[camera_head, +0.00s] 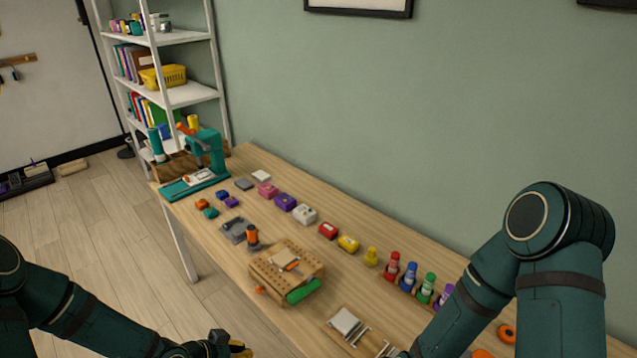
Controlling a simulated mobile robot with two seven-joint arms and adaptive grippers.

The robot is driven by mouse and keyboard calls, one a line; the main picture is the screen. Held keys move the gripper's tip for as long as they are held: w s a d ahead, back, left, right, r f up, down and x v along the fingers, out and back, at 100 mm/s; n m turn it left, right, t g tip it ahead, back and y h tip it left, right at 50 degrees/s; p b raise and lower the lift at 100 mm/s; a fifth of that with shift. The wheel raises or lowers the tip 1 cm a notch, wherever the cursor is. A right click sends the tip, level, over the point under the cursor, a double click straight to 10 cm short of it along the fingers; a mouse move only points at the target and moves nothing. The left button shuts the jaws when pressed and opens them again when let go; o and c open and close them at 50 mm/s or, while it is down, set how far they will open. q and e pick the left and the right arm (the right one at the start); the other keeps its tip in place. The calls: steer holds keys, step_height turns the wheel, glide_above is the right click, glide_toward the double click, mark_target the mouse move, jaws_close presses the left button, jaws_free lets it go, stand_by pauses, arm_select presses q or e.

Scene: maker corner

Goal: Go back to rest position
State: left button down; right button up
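My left arm comes in from the lower left, and its gripper (232,348) shows only in part at the bottom edge. It is off the front side of the table, over the floor. A small yellow patch shows at its end; I cannot tell whether it is part of the gripper or something held, nor whether the fingers are open. My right arm (545,255) reaches down from the right over the table, and its gripper is below the frame. The wooden table (215,260) runs from the back left to the lower right.
A pegboard block (268,278) with a green piece (304,291) stands mid-table. Several coloured bottles (409,276) stand near the wall, close to my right arm. A teal machine (206,158) is at the far end, before a white shelf (185,94).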

arm_select(q)
steer(key=s+d+f+n+g+y+b, duration=0.1)
steer(key=s+d+f+n+g+y, duration=0.2)
steer(key=s+d+n, duration=0.4)
steer(key=shift+s+d+f+n+g+b, duration=0.3)
steer(key=shift+s+f+n+b, duration=0.1)
steer(key=shift+s+f+n, duration=0.5)
